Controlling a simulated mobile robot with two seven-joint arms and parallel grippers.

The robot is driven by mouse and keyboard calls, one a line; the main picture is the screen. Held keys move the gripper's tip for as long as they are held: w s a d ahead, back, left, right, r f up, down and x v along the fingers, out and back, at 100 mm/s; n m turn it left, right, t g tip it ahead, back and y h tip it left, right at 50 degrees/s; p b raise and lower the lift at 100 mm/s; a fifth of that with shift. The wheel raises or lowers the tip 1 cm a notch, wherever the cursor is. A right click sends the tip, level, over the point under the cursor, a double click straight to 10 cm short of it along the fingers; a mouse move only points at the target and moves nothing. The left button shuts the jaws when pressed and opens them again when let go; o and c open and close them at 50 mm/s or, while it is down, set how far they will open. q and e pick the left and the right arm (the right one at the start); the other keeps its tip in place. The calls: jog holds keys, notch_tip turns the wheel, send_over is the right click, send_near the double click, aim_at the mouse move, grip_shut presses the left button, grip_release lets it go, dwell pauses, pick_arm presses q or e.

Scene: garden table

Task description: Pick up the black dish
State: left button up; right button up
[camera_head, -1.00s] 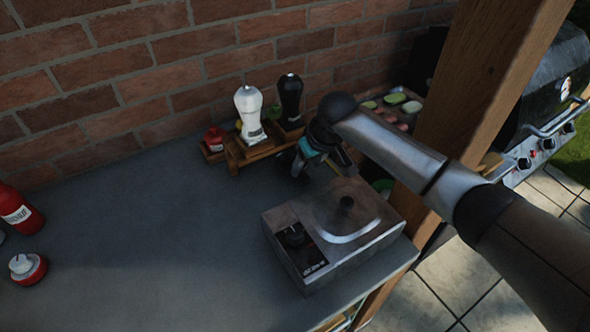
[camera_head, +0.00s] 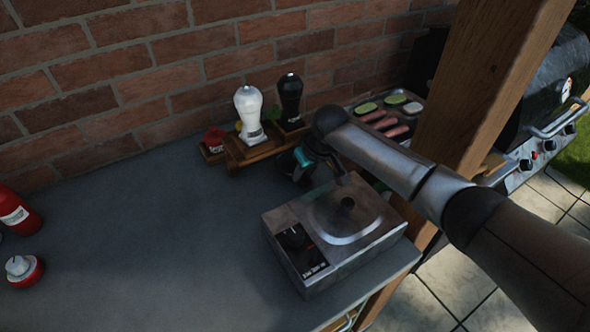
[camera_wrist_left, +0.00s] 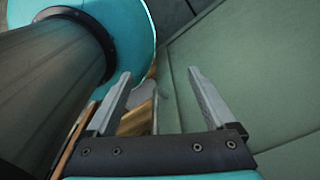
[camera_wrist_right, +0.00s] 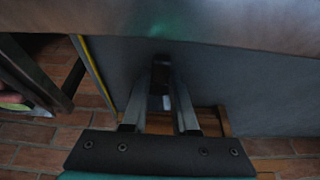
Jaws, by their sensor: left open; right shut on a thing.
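My right gripper (camera_head: 318,167) is low over the counter, between the wooden rack and the burner box. In the right wrist view its fingers (camera_wrist_right: 160,72) are nearly together, closed on a small dark thing that looks like the black dish (camera_wrist_right: 160,78). Its outline is mostly hidden, and I cannot tell whether it touches the counter. In the head view the dish cannot be made out behind the gripper. My left gripper (camera_wrist_left: 160,76) is open and empty in the left wrist view and outside the head view.
The burner box (camera_head: 335,230) stands close to the right gripper. The rack (camera_head: 262,150) holds a white bottle (camera_head: 249,112) and a black bottle (camera_head: 290,98). A wooden post (camera_head: 490,90) stands behind my right arm. Red containers (camera_head: 24,270) are at left; the counter's middle is clear.

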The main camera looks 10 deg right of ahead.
grip_shut()
